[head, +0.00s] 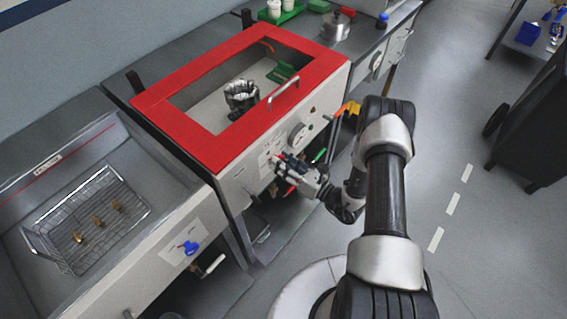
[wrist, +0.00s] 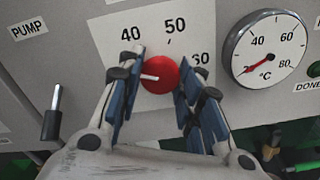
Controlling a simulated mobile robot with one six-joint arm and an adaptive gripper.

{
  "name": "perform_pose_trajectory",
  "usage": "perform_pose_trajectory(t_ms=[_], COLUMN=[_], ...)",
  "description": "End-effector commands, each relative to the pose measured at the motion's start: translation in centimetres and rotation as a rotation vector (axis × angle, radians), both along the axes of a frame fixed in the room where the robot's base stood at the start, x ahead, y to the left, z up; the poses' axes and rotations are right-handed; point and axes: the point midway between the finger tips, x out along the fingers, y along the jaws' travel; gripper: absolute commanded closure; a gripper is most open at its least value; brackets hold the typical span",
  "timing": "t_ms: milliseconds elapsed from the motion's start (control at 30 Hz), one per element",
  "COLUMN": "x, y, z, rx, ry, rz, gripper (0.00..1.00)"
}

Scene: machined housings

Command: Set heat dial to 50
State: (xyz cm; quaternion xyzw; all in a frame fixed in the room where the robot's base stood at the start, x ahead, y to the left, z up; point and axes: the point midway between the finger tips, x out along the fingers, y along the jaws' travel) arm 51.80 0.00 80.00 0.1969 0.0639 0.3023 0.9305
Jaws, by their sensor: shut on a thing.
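The heat dial (wrist: 160,75) is a round red knob on a white scale plate marked 40, 50 and 60. Its white pointer line points left, below the 40 mark and well away from the 50 at the top. My gripper (wrist: 156,84) has its blue-padded fingers on either side of the knob and is shut on it. In the head view, my gripper (head: 286,166) is at the front panel of the red-framed machine (head: 188,147), and it largely hides the knob there.
A round °C gauge (wrist: 265,50) with a red needle pointing lower left is right of the dial. A black lever (wrist: 52,112) stands below the PUMP label (wrist: 29,29). A wire basket (head: 85,220) sits in the left basin.

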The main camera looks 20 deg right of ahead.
Motion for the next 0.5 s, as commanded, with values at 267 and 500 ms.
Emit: perform_pose_trajectory(t_ms=[267, 500], x=[-0.04, -0.04], y=[0.03, 0.03], z=[-0.08, -0.08], rx=[0.212, 0.396], ry=[0.155, 0.29], rz=[0.0, 0.0], gripper=[0.91, 0.91])
